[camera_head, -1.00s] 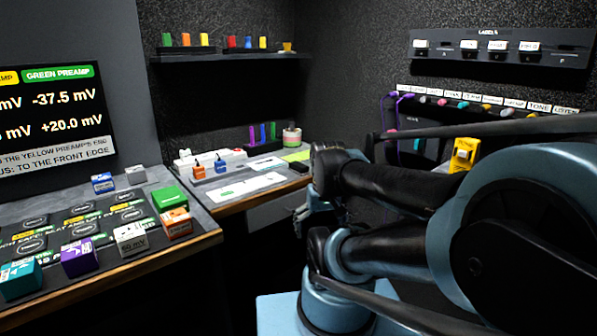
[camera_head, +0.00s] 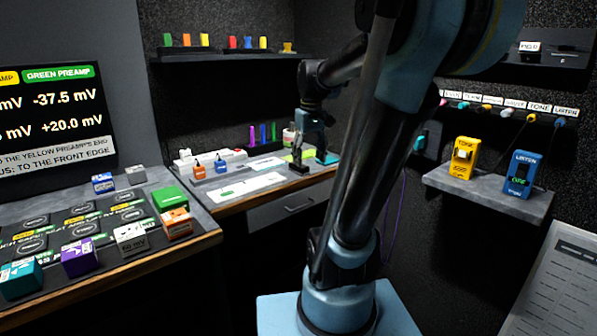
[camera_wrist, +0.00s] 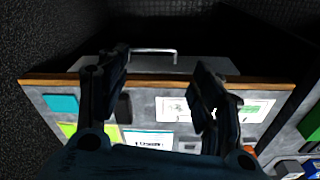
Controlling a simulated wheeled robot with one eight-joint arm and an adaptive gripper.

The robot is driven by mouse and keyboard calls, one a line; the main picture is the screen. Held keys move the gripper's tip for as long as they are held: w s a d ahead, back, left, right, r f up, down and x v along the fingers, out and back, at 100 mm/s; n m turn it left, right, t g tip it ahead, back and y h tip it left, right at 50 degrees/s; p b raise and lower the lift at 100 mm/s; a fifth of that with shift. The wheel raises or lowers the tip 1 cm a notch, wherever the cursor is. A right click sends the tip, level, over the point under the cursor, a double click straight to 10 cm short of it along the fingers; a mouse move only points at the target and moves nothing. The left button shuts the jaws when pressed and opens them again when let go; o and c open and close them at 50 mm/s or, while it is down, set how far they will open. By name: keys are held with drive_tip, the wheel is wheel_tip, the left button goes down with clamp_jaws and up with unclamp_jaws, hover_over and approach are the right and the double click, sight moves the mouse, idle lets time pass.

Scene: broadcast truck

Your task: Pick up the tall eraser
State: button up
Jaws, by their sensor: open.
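A small dark block (camera_head: 299,168), which may be the tall eraser, lies on the desk near its front edge. In the wrist view the dark block (camera_wrist: 125,108) shows beside my left-hand finger, its outline dim. I cannot tell from these frames how tall it is. My gripper (camera_head: 309,154) is open and points down over the front right of the desk. In the wrist view my gripper's two fingers (camera_wrist: 160,70) are wide apart with nothing between them. One finger overlaps the block in the head view; contact cannot be told.
The desk (camera_head: 232,202) has a drawer handle (camera_head: 299,206) at its front. White cards (camera_head: 245,186), a teal card (camera_wrist: 62,103) and a yellow-green note (camera_wrist: 68,130) lie nearby. Colored pens (camera_head: 263,134) stand behind. A shelf (camera_head: 225,59) is above; a side shelf (camera_head: 490,194) holds yellow and blue boxes.

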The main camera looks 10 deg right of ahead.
drive_tip(key=w+r+n+g, duration=0.1)
drive_tip(key=w+r, duration=0.2)
drive_tip(key=w, duration=0.7)
drive_tip(key=w+r+n, duration=0.2)
drive_tip(key=w+r, duration=0.1)
drive_tip(key=w, duration=0.7)
drive_tip(key=f, duration=1.1)
drive_tip(key=shift+a+f, duration=0.2)
drive_tip(key=shift+f, duration=0.1)
drive_tip(key=shift+s+d+f, duration=0.1)
drive_tip(key=shift+f, duration=1.4)
drive_tip(key=shift+s+d+f, duration=0.1)
drive_tip(key=shift+f, duration=1.4)
drive_tip(key=c, duration=1.2)
